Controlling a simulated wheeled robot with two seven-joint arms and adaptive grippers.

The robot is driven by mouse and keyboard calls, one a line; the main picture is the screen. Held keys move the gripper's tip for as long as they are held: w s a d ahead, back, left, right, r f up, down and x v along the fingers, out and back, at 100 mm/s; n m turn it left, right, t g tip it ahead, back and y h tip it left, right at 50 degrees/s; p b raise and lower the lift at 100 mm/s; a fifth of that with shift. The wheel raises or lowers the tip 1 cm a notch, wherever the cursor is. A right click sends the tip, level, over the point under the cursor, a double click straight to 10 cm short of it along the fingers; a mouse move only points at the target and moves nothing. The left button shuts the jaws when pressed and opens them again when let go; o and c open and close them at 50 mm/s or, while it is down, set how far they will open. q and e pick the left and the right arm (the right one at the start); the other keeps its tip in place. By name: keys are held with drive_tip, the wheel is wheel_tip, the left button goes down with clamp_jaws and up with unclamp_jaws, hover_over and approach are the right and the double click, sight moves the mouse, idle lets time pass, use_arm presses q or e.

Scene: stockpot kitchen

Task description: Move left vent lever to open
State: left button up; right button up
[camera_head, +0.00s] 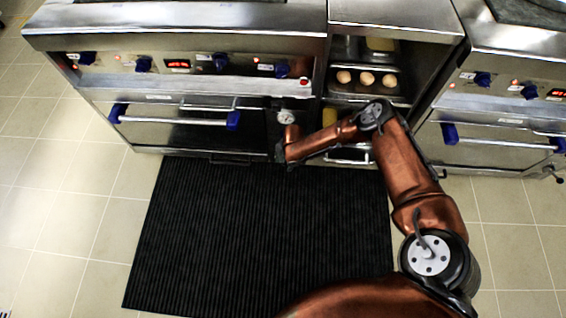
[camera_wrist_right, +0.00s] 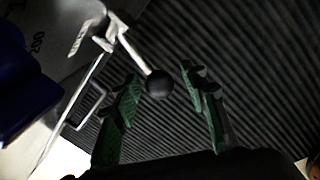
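The left vent lever (camera_wrist_right: 137,57) is a thin metal rod with a black ball knob (camera_wrist_right: 159,85), coming off a metal bracket on the oven front in the right wrist view. My right gripper (camera_wrist_right: 160,76) is open, with one green-padded finger on each side of the knob. The fingers look apart from the knob, with a gap on both sides. In the head view my right gripper (camera_head: 283,154) is at the lower right corner of the left oven (camera_head: 175,133), and the arm hides the lever there. My left gripper is in neither view.
A blue-ended oven handle (camera_head: 175,121) crosses the left oven door; a blue part (camera_wrist_right: 22,95) is close at the left in the wrist view. A rack with a tray of round items (camera_head: 367,78) stands to the right. A black ribbed mat (camera_head: 255,235) covers the floor in front.

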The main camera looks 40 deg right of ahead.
drive_tip(key=shift+c, duration=0.3)
clamp_jaws()
idle(0.4)
